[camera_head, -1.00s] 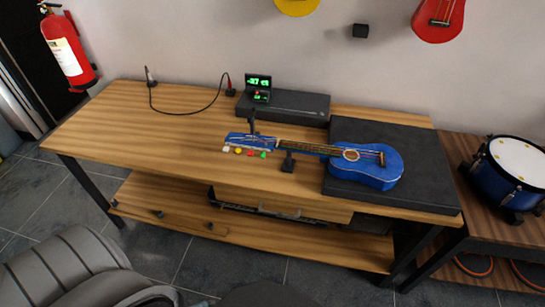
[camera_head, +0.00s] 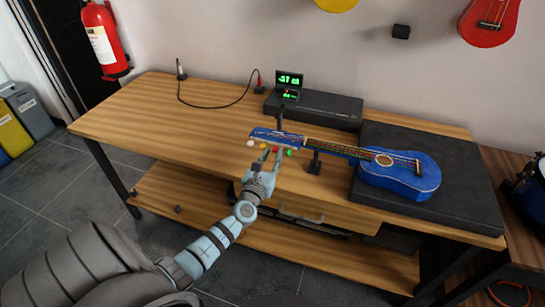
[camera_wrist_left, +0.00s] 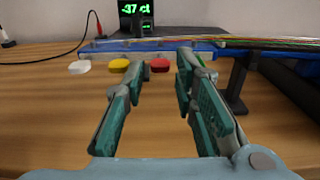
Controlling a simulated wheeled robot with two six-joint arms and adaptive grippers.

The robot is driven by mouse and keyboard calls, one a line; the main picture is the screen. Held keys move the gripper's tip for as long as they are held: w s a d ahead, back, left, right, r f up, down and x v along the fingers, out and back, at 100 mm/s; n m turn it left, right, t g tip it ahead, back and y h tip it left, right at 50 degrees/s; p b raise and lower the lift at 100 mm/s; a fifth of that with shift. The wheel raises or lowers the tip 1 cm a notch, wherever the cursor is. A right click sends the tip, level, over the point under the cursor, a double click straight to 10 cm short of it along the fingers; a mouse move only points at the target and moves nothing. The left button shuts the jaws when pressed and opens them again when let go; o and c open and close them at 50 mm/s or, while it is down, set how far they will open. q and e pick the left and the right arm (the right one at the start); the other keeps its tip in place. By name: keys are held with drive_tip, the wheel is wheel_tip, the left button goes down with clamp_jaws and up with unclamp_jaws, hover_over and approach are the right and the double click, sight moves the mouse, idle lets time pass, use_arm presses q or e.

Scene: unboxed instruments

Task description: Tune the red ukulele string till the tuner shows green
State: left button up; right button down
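The blue ukulele (camera_head: 405,178) lies flat, body on a dark pad and neck on a small black stand (camera_head: 314,163). Its headstock (camera_head: 270,136) has white, yellow, red and green pegs along the near edge. The red peg (camera_wrist_left: 160,65) shows between the fingertips of my left gripper (camera_wrist_left: 160,72) in the wrist view. The gripper is open, and I see no contact with the peg. The green peg (camera_head: 289,152) is mostly hidden by a finger in the wrist view. The tuner (camera_head: 289,80) behind reads -37 ct in green digits. My right gripper is out of view.
A black box (camera_head: 325,112) sits behind the headstock. A cable (camera_head: 215,107) runs along the table's back left. The left half of the wooden table (camera_head: 150,120) is mostly clear. The black stand is close to the gripper's right.

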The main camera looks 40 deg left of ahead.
use_arm(q)
drive_tip(key=shift+w+a, duration=0.2)
drive_tip(key=shift+w, duration=0.25)
drive_tip(key=shift+c, duration=0.3)
clamp_jaws()
drive_tip(key=shift+a, duration=0.1)
drive_tip(key=shift+n, duration=0.4)
